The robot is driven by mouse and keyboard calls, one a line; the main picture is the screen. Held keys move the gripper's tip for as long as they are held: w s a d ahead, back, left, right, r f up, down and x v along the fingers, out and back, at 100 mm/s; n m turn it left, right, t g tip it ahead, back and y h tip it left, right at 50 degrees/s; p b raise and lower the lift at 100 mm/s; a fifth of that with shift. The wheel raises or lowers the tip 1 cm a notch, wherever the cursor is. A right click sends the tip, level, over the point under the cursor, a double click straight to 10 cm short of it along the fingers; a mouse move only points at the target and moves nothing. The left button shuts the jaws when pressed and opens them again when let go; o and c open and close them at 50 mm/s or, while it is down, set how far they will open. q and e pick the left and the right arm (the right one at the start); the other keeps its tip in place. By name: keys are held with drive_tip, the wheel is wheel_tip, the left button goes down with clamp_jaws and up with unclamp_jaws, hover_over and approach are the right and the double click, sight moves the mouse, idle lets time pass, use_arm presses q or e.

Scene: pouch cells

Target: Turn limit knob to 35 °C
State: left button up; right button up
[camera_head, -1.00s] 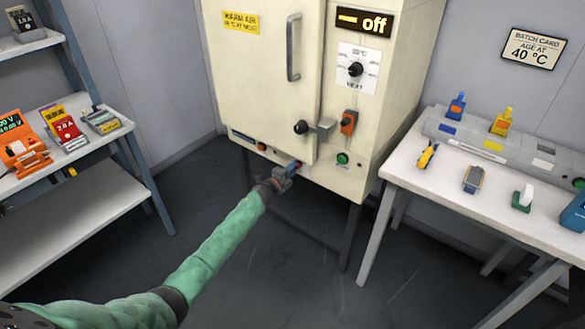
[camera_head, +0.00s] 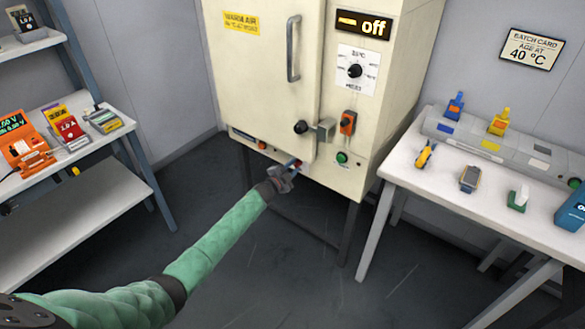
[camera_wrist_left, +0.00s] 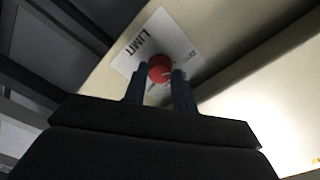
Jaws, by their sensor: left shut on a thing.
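The limit knob (camera_wrist_left: 160,68) is red and sits on a white plate marked LIMIT (camera_wrist_left: 148,40) in the left wrist view. My left gripper (camera_wrist_left: 161,82) is shut on this knob, a blue finger on either side of it. The scale marks beside the knob are too small and partly covered to read. In the head view my left gripper (camera_head: 286,173) is at the lower front of the cream oven (camera_head: 262,80), below its door, and hides most of the knob. My right gripper is not in view.
The oven has a display reading off (camera_head: 362,24), a dial (camera_head: 355,71), an orange switch (camera_head: 348,122), a green button (camera_head: 342,157) and a door latch (camera_head: 325,129). A white table (camera_head: 450,195) stands at right, a shelf (camera_head: 75,205) at left. Open floor lies below the oven.

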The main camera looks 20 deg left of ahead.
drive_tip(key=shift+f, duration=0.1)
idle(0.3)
use_arm(q)
drive_tip(key=o, duration=1)
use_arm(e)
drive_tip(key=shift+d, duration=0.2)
use_arm(q)
drive_tip(key=shift+s+a, duration=0.1)
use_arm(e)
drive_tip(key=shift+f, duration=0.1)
use_arm(q)
drive_tip(key=b+v, duration=0.1)
drive_tip(key=v, duration=0.6)
drive_tip(key=shift+s, duration=0.3)
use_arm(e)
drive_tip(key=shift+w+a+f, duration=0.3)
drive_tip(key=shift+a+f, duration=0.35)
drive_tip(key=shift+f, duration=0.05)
use_arm(q)
drive_tip(key=shift+a, duration=0.1)
